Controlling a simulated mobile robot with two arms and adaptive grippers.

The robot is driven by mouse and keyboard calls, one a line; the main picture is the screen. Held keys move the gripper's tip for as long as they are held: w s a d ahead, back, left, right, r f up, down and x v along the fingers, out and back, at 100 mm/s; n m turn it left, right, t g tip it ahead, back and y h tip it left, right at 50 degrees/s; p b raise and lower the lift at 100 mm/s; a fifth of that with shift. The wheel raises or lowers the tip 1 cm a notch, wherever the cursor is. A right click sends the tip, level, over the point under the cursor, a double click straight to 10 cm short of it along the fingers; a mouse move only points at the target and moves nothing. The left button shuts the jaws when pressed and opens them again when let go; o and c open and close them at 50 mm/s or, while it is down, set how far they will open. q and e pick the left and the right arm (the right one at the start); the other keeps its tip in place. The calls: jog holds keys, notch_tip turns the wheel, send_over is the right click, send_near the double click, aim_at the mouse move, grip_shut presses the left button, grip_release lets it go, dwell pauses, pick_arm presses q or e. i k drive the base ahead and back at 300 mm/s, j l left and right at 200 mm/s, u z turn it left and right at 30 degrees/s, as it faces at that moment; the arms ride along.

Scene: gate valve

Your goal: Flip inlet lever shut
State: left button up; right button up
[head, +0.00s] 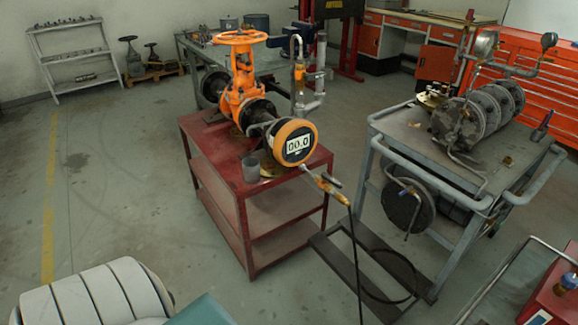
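An orange gate valve (243,85) with an orange handwheel (239,37) stands on a red cart (237,182). A round orange gauge (296,143) reading 00.0 faces me at the valve's near end. Below it, a brass fitting (318,183) with a small dark lever (331,180) joins a black hose (356,262). Neither gripper is in view.
A grey wheeled cart (400,135) with a flanged cylinder stands on the right. A dark low frame (345,265) and the hose lie on the floor between the carts.

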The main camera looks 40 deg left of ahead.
aim_at(324, 175)
jog(key=u, duration=1.1)
